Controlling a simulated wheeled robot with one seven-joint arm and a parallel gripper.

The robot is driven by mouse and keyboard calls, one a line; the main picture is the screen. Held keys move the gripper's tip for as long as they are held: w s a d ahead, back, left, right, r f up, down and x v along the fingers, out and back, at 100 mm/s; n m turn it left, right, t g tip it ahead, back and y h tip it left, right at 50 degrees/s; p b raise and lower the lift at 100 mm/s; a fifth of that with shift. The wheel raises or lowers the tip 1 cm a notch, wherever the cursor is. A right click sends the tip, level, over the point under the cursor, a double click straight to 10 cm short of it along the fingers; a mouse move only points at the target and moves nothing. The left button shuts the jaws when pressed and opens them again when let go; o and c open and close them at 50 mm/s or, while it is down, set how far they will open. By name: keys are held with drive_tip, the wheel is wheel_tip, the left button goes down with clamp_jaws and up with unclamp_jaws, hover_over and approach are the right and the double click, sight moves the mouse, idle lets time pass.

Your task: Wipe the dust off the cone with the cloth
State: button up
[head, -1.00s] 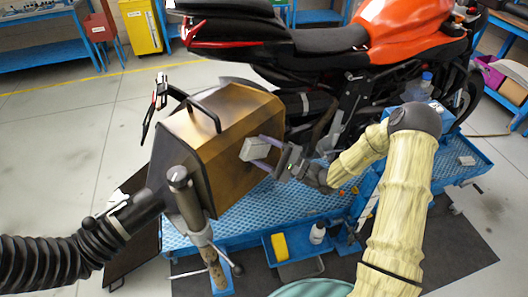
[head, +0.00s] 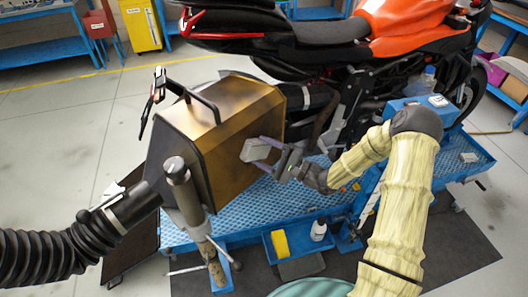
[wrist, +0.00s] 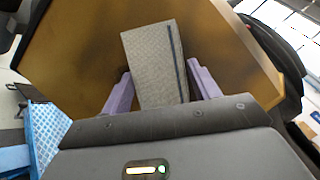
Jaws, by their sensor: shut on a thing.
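The cone is a large boxy hood (head: 236,116) with black edges and a handle on top, left of centre in the head view. Its brownish-gold front face looks dusty and uneven in tone, and fills the upper wrist view (wrist: 80,60). My gripper (head: 262,152) is at the right part of this face. Its purple fingers (wrist: 161,88) are shut on the cloth (wrist: 150,55), a grey folded pad with a dark stripe. The cloth (head: 255,150) lies at or very close to the face; I cannot tell if it touches. The face behind the cloth is hidden.
A ribbed black hose (head: 50,258) joins the cone at left, beside a metal post (head: 188,200). The orange motorcycle (head: 405,22) stands behind on a blue platform (head: 262,206). A blue tray (head: 270,250) holds a yellow item (head: 280,243) and a white bottle (head: 318,230).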

sight(261, 159)
drive_tip(key=shift+a+f+b, duration=0.1)
drive_tip(key=shift+f+b, duration=1.2)
drive_tip(key=shift+f, duration=0.4)
wheel_tip(261, 159, down, 4)
drive_tip(key=shift+r+b, duration=0.2)
drive_tip(key=shift+b, duration=1)
drive_tip(key=s+d, duration=0.4)
drive_tip(key=shift+d+p, duration=0.3)
drive_tip(key=shift+p, duration=0.15)
drive_tip(key=shift+d, duration=0.1)
